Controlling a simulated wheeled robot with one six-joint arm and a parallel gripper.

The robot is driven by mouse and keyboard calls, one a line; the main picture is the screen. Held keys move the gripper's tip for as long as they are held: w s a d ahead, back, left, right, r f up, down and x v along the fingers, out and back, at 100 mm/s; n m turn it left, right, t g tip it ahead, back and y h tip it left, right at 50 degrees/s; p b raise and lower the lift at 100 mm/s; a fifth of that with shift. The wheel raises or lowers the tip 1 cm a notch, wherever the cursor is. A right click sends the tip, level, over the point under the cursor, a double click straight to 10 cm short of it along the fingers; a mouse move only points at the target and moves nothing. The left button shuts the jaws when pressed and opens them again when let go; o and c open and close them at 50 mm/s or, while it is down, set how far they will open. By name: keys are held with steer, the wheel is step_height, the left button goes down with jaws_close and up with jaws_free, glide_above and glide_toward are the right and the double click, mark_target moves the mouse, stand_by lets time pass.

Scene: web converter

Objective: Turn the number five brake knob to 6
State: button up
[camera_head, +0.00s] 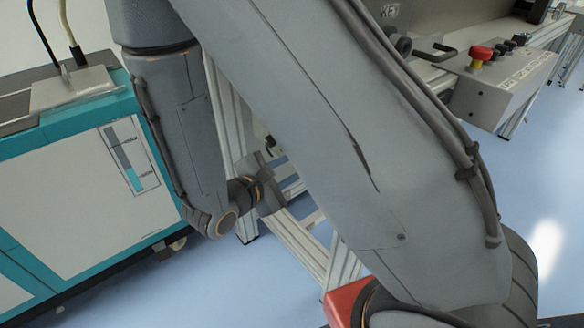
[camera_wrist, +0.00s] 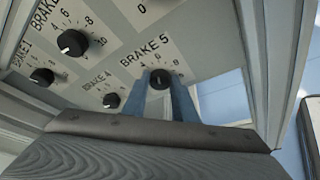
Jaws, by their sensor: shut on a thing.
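The BRAKE 5 knob (camera_wrist: 160,79) is a round black dial on a pale panel, below its printed label in the wrist view. Numbers ring it, with 6 and 8 above it and to its upper right. My gripper (camera_wrist: 164,92) has its two blue fingers on either side of this knob, shut on it. The knob's pointer mark is too small to read against the scale. In the head view my gripper (camera_head: 268,188) is partly hidden behind my arm, and the knob does not show there.
The BRAKE 4 knob (camera_wrist: 111,100) sits close to the left of BRAKE 5. Further black knobs (camera_wrist: 72,42) and the BRAKE 1 knob (camera_wrist: 42,76) are on the same panel. In the head view, a control box with a red button (camera_head: 482,53) stands upper right, and a teal-and-white cabinet (camera_head: 90,200) stands left.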

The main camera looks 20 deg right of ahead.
stand_by(0.3)
steer(key=o, duration=1)
steer(key=shift+o, duration=0.2)
steer(key=p+v, duration=0.1)
steer(key=v, duration=0.6)
steer(key=shift+s+a, duration=0.25)
steer(key=shift+a, duration=0.05)
